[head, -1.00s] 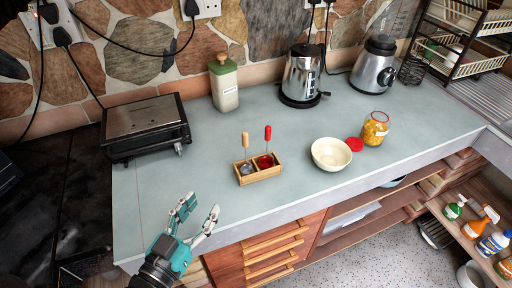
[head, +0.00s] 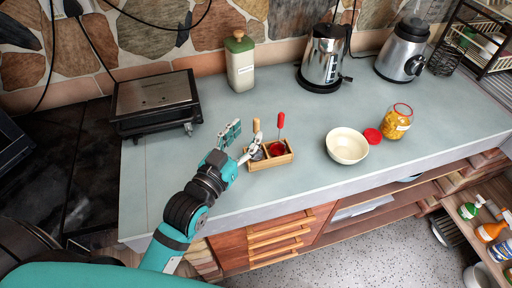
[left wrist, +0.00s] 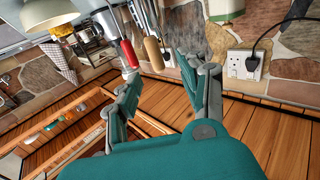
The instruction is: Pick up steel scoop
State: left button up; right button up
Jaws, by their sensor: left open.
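A small wooden box (head: 284,160) with two compartments stands on the counter. The steel scoop (head: 257,125) appears to be the one with the pale wooden handle in its left compartment; its bowl is mostly hidden by my finger. A red-handled tool (head: 280,122) stands upright in the right compartment. My left gripper (head: 244,138) is open and empty at the left side of the box, one finger close to the wooden handle. In the left wrist view the wooden handle (left wrist: 153,53) and the red handle (left wrist: 130,55) show just beyond my open fingertips.
A cream bowl (head: 347,146), a red lid (head: 373,136) and a jar of yellow food (head: 396,122) stand to the right. The counter's front left is clear.

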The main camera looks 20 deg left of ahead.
aim_at(255, 126)
pick_arm(q)
jog(key=shift+w+d, duration=0.1)
jog(key=shift+w, duration=0.2)
jog(key=w+p, duration=0.1)
jog(key=w, duration=0.2)
jog(key=shift+w+d+f+p, duration=0.1)
jog(key=shift+w+d+p, duration=0.2)
jog(key=shift+d+p, duration=0.1)
jog(key=shift+w+d+f, duration=0.1)
jog(key=shift+w+f, duration=0.05)
jog(key=shift+w, duration=0.4)
jog(key=c, duration=0.4)
grip_shut()
pick_arm(e)
jog(key=shift+s+d+r, duration=0.5)
jog(key=shift+s+r, duration=0.3)
jog(key=shift+r, duration=0.1)
jog(key=shift+s+a, duration=0.1)
jog(key=shift+s, duration=0.1)
